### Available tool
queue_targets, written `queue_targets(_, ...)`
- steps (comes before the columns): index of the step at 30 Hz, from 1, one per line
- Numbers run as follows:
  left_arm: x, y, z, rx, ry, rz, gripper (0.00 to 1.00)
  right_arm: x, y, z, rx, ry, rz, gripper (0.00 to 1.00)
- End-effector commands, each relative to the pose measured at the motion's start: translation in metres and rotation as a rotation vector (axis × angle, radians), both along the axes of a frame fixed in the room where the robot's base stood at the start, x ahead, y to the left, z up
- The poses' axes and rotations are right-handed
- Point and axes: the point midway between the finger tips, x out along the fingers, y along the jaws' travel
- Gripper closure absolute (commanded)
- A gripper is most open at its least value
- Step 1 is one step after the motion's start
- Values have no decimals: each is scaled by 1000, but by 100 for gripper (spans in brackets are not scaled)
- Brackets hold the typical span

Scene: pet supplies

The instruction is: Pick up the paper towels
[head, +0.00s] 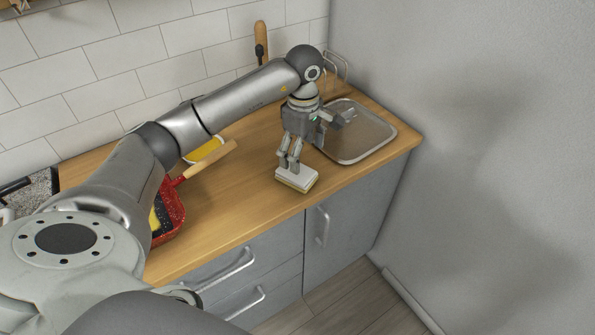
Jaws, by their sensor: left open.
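A small white, flat block with a tan lower edge, which looks like the folded paper towels (296,179), lies on the wooden counter near its front edge. My left gripper (289,165) points down at its far side, with its fingers apart. The fingertips overlap the far edge of the paper towels in the picture; I cannot tell whether they touch it. My right gripper is not in view.
A metal tray (372,138) sits right of the gripper, by the grey wall (480,150). A red pan (172,222), a wooden-handled item (210,162) and a yellow item (203,150) lie to the left. The counter (235,205) in front is clear.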

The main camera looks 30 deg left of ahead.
Motion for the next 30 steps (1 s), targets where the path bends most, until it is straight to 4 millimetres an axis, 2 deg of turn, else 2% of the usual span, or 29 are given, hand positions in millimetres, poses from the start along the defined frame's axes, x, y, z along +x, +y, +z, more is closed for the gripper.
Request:
queue_targets(3,-1,-1,-14,-2,2,0,16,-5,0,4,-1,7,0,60)
queue_targets(11,-5,-1,-31,-3,4,0,16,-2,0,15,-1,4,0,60)
queue_targets(19,-8,-2,-64,-5,2,1,16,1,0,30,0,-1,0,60)
queue_targets(28,-8,-1,-71,-3,-1,1,16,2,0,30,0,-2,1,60)
queue_targets(30,-8,-1,-71,-3,-1,1,24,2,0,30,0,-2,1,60)
